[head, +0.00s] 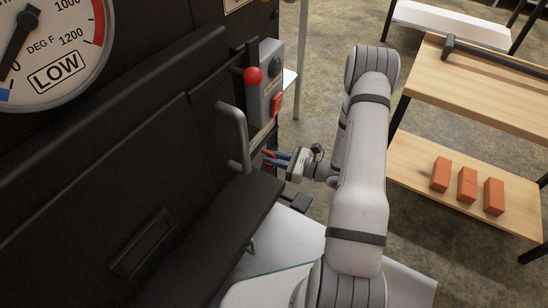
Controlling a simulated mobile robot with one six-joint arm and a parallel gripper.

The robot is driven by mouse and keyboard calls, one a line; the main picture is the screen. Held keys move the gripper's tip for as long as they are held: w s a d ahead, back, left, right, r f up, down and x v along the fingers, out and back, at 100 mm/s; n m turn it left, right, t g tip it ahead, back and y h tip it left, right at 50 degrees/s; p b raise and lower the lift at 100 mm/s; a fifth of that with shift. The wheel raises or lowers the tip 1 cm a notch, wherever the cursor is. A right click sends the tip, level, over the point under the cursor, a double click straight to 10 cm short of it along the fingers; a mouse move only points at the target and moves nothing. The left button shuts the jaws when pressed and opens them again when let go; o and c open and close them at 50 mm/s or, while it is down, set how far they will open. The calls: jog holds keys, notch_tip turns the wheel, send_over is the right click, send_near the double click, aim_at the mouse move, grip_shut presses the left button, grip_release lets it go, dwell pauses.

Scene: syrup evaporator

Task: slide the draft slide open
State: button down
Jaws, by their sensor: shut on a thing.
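My gripper (272,158) is at the middle of the head view, reaching left to the right-hand end of the black evaporator front (100,185). Its red and blue fingers are closed at the dark edge just below the control box. They are shut on a small part there, which I take to be the draft slide's grip. That part is mostly hidden by the fingers and too dark to make out. How far the slide stands open cannot be seen.
A grey bar handle (232,140) stands out just left of my gripper. Above is a grey control box (264,95) with red and green buttons. A dial gauge (52,45) is at upper left. A wooden bench (490,85) with several bricks (467,185) below stands right.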

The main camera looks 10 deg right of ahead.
jog(key=shift+s+a, duration=0.6)
jog(key=shift+s, duration=0.05)
jog(key=shift+s+a, duration=0.1)
jog(key=shift+a, duration=0.05)
jog(key=c, duration=1.5)
grip_release()
jog(key=shift+c, duration=0.2)
jog(key=shift+s+d+p, duration=0.1)
jog(key=shift+d+p, duration=0.25)
jog(key=p+v, duration=0.1)
jog(key=v, duration=0.6)
jog(key=shift+p, duration=0.35)
